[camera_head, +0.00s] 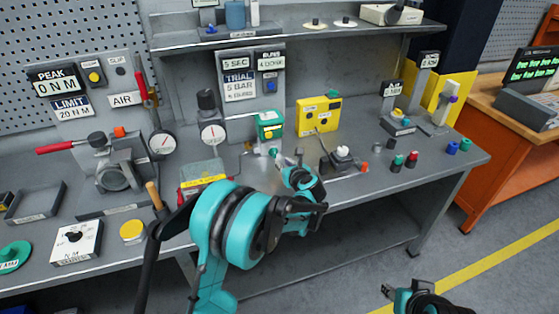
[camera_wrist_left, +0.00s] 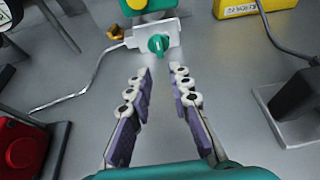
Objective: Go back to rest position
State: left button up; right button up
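My left gripper (camera_head: 286,157) reaches over the middle of the bench in the head view. In the left wrist view its two fingers (camera_wrist_left: 160,75) are apart with nothing between them, so it is open. Just beyond the fingertips is a green knob (camera_wrist_left: 158,44) on a white block, in front of a green-topped device. That green device (camera_head: 270,125) stands on the bench in the head view. My right gripper (camera_head: 392,291) shows only partly at the bottom right, low and away from the bench; its opening is unclear.
A yellow box (camera_head: 318,114) with a cable stands behind, right of the green device. A dark fixture (camera_head: 342,158) with a white knob sits to the right. A red-based box (camera_head: 203,174) is to the left. Floor is clear in front of the bench.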

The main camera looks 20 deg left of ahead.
pick_arm(q)
jog(key=shift+v, duration=1.2)
notch_tip(320, 180, up, 18)
jog(key=s+d+m+t+h, duration=0.25)
jog(key=m+t, duration=0.35)
jog(key=m, duration=0.6)
jog(key=s+d+r+m+t+h, duration=0.1)
jog(key=s+d+r+m+h, duration=0.4)
jog(key=m, duration=0.5)
jog(key=s+d+f+m+g+h, duration=0.2)
jog(key=s+f+m+g+h, duration=0.15)
jog(key=s+m, duration=0.5)
jog(key=s+a+f+m+g+y, duration=0.1)
jog(key=s+a+f+m+g, duration=0.3)
jog(key=s+f+m, duration=0.2)
jog(key=s+a+f+m+g+y, duration=0.2)
jog(key=s+a+f+m, duration=0.3)
jog(key=s+f, duration=0.6)
jog(key=s+m+g, duration=0.1)
jog(key=s, duration=0.3)
jog(key=shift+s+a+g, duration=0.15)
jog(key=shift+s+g, duration=0.1)
jog(key=shift+g, duration=0.1)
